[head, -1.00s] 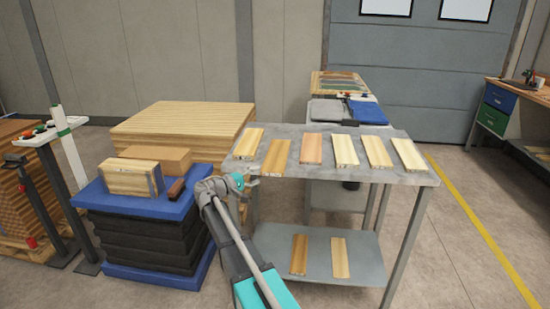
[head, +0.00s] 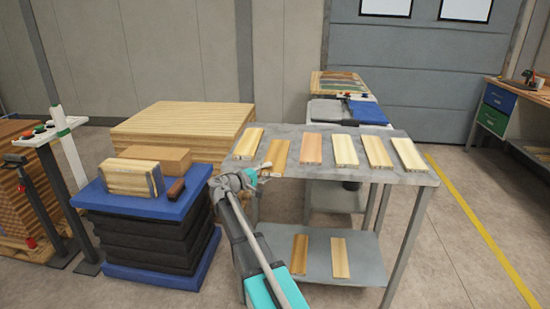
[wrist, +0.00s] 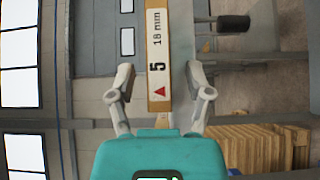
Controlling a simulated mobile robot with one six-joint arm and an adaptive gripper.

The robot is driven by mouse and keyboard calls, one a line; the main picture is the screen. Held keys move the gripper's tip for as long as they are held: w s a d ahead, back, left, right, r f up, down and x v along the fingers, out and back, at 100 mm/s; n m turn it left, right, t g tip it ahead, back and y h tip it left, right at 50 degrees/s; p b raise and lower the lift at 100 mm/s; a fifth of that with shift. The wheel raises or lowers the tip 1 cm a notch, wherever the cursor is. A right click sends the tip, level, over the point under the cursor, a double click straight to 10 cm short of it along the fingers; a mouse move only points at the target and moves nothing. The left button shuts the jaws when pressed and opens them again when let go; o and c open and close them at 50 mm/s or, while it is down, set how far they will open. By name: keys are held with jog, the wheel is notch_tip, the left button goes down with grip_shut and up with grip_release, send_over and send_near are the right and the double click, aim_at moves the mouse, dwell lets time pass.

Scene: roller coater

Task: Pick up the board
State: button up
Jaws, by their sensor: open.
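Several wooden boards lie side by side on the grey metal table (head: 400,178). The second board from the left (head: 276,154) has its near end close to my gripper (head: 264,171), which is at the table's front left edge in the head view. In the wrist view my gripper (wrist: 160,72) is open, with one finger on each side of a narrow board face (wrist: 157,50) marked "5" and "18 mm" with a red triangle. Neither finger visibly touches it. I cannot tell how deep the board sits between the fingers.
Two more boards lie on the lower shelf (head: 361,265). A blue-topped stack (head: 155,205) with wooden blocks stands left of my arm, and a large wood pile (head: 185,120) is behind it. Clear floor (head: 440,260) lies to the table's right.

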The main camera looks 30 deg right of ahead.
grip_shut()
dwell(0.4)
jog(key=shift+r, duration=0.15)
notch_tip(320, 180, up, 3)
jog(key=p, duration=0.3)
jog(key=s+a+r+p, duration=0.6)
jog(key=a+r+p, duration=0.3)
jog(key=a, duration=0.3)
jog(key=shift+s+a+r+p, duration=0.15)
jog(key=shift+a+r+p, duration=0.2)
jog(key=shift+p, duration=0.15)
dwell(0.5)
jog(key=shift+d, duration=0.1)
